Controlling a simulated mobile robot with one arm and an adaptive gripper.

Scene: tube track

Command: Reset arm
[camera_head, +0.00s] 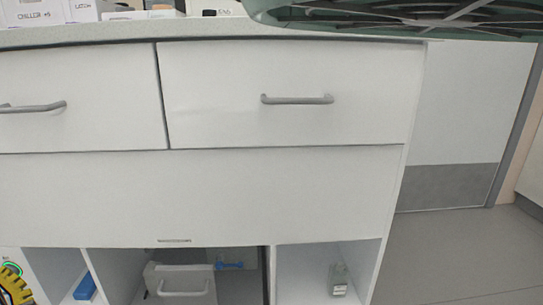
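My arm and my gripper do not show in the head view. A white cabinet (215,197) fills most of the picture. Its two upper drawers, the left drawer (75,95) and the right drawer (290,125), are shut and have grey bar handles. A grey countertop edge (120,34) runs along the top of the cabinet. No tube or tube track can be made out.
Open compartments at the bottom hold a blue object (84,287), a handled white box or drawer (180,285) and a small bottle (339,279). White boxes (30,12) stand on the counter. A dark green object (400,17) crosses the top right. Grey floor (460,255) is clear at right.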

